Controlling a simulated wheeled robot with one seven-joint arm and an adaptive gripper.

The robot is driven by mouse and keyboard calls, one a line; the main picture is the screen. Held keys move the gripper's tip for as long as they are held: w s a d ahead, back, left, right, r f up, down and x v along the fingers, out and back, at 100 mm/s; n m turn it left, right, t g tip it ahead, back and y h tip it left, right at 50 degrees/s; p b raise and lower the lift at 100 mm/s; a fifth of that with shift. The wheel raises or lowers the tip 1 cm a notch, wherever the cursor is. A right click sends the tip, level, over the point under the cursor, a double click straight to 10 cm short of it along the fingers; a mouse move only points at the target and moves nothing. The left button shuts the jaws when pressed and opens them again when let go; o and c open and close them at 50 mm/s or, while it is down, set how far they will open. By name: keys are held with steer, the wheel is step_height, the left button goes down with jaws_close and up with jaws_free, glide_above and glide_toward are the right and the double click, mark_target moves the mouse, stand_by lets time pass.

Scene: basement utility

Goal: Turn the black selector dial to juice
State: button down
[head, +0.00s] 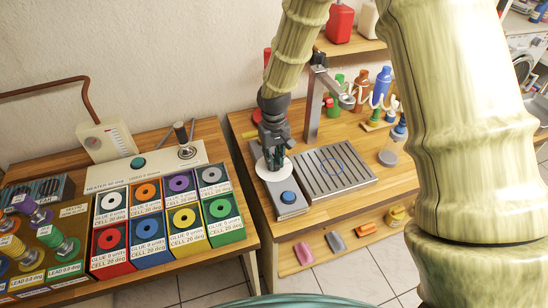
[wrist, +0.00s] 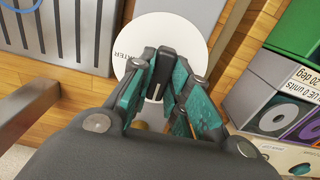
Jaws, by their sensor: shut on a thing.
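The black selector dial (wrist: 165,66) is a narrow knob with a pale line on it, standing on a round white plate (wrist: 150,28). In the wrist view my gripper (wrist: 163,74) has its teal-padded fingers closed on both sides of the knob. Part of a printed word ending in "TER" shows on the plate left of the knob. No juice mark can be read; the fingers cover part of the plate. In the head view the white plate (head: 264,172) lies on the grey dispenser base, and my gripper (head: 274,158) comes down over it, hiding most of the knob.
A blue button (head: 288,197) sits just in front of the plate. A slatted metal tray (head: 335,168) and an upright spout post (head: 315,105) stand to the right. Bottles (head: 383,85) stand behind.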

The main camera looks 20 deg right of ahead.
mark_target(275, 160)
stand_by(0.3)
steer(key=c, duration=1.4)
jaws_free()
steer(key=shift+o, duration=0.2)
steer(key=shift+r, duration=0.1)
step_height(275, 160, up, 12)
steer(key=shift+d, duration=0.1)
